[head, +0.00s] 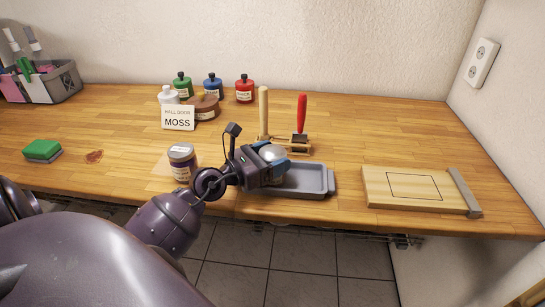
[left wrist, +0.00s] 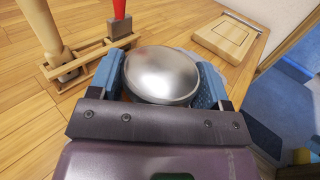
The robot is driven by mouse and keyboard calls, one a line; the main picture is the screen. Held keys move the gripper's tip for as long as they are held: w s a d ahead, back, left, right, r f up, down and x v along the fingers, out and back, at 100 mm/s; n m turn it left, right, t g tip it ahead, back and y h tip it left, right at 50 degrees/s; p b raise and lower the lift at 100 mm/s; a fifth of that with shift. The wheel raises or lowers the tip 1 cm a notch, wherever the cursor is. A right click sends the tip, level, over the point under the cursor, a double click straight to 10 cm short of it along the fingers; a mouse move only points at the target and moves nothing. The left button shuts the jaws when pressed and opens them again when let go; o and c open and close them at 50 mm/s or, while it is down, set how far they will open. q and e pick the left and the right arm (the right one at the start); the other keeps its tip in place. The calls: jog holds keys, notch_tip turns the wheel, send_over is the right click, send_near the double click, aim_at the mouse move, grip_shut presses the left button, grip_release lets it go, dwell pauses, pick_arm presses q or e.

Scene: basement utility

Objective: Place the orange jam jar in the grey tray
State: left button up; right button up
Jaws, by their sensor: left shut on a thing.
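My left gripper (head: 272,160) is shut on a round, silver-lidded jar (head: 273,152). The lid (left wrist: 162,74) fills the space between the blue finger pads in the left wrist view. The jar's body is hidden, so I cannot see its colour. The grey tray (head: 312,180) lies on the wooden worktop, and the gripper and jar are over its left part. I cannot tell whether the jar touches the tray floor. My right gripper is not in view.
Left of the gripper stands another jar (head: 182,163) with a dark label. Behind the tray is a rack (head: 299,142) with upright wooden and red handles. A wooden board (head: 415,188) lies to the right. Several bottles and a "MOSS" card (head: 178,118) stand further back.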

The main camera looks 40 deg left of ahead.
pick_arm(q)
jog(key=shift+f, duration=0.15)
jog(key=o, duration=1.2)
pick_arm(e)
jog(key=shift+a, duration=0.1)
pick_arm(q)
jog(key=shift+r, duration=0.25)
jog(key=v, duration=0.4)
jog(key=b+v, duration=0.1)
jog(key=v, duration=0.1)
jog(key=shift+s+a+f, duration=0.1)
jog(key=shift+s+f, duration=0.1)
jog(key=shift+f, duration=0.1)
jog(key=b+v, duration=0.1)
jog(key=v, duration=0.2)
jog(key=shift+s+a, duration=0.1)
jog(key=shift+s, duration=0.2)
jog(key=shift+s+a+b, duration=0.15)
jog(key=shift+s+b, duration=0.15)
jog(key=shift+s, duration=0.05)
jog(key=shift+s+a+r, duration=0.15)
jog(key=shift+s+r, duration=0.1)
jog(key=shift+s, duration=0.35)
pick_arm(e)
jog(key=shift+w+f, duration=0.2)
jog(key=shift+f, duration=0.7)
